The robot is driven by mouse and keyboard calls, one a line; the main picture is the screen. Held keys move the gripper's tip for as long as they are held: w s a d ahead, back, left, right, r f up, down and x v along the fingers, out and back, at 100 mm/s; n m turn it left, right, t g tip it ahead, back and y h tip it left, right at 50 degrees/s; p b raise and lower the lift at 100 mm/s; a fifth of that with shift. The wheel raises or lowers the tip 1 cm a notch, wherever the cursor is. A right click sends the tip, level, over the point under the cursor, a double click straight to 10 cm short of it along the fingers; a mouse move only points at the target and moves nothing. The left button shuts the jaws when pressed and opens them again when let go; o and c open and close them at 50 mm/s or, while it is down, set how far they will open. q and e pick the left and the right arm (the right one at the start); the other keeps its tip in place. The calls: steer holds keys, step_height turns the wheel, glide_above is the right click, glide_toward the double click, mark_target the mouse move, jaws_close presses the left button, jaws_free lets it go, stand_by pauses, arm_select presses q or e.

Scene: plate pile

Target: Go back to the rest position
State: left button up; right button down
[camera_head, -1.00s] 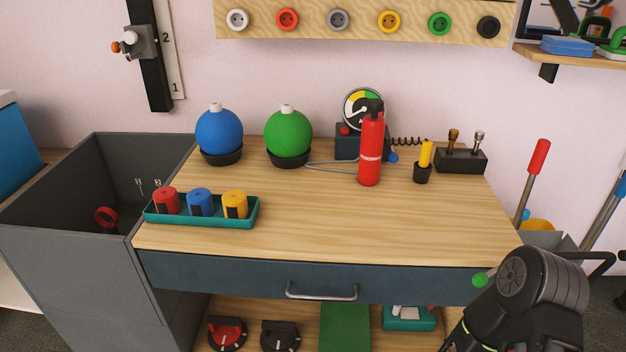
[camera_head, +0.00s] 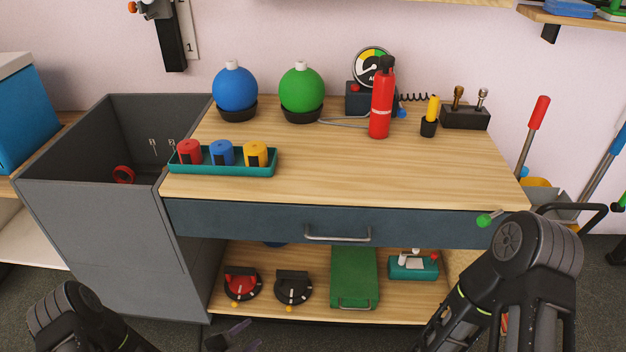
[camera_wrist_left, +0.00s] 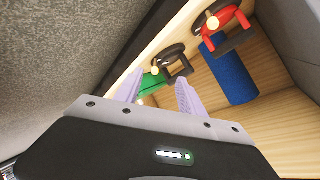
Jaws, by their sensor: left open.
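My left gripper (camera_head: 236,338) shows at the bottom edge of the head view, low in front of the workbench (camera_head: 400,180) and its lower shelf. Its two pale purple fingers also show in the left wrist view (camera_wrist_left: 158,92); they stand apart with nothing between them. My right arm (camera_head: 510,270) rises at the lower right of the head view, in front of the bench's right side. The right gripper is out of the picture.
The lower shelf holds a red-and-black device (camera_head: 242,284), a black one (camera_head: 292,287), a green case (camera_head: 353,278) and a teal box (camera_head: 413,267). A blue cylinder (camera_wrist_left: 229,75) lies there too. A grey bin (camera_head: 110,230) stands left. A drawer handle (camera_head: 337,237) juts forward.

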arm_select(q)
steer(key=s+d+r+n+g+y, duration=0.15)
steer(key=s+d+n+g, duration=0.25)
steer(key=s+n, duration=0.45)
steer(key=s+d+r+n+g+y, duration=0.1)
steer(key=s+d+r+n+g, duration=0.1)
steer(key=s+d+n+g, duration=0.5)
steer(key=s+r+p, duration=0.3)
steer(key=r+p, duration=1.4)
steer(key=s+r+n+t+p, duration=0.1)
steer(key=s+r+p, duration=0.2)
steer(key=r+p, duration=1.3)
steer(key=shift+s+a+r+p, duration=0.2)
steer(key=shift+s+r+p, duration=0.2)
steer(key=shift+r, duration=0.2)
arm_select(e)
step_height(320, 180, up, 34)
steer(key=s+a, duration=0.1)
steer(key=s, duration=0.1)
steer(key=shift+s+a+g, duration=0.3)
steer(key=shift+s+a, duration=0.05)
steer(key=shift+a, duration=0.05)
arm_select(q)
steer(key=shift+w+n+h, duration=0.1)
steer(key=shift+n+h, duration=0.15)
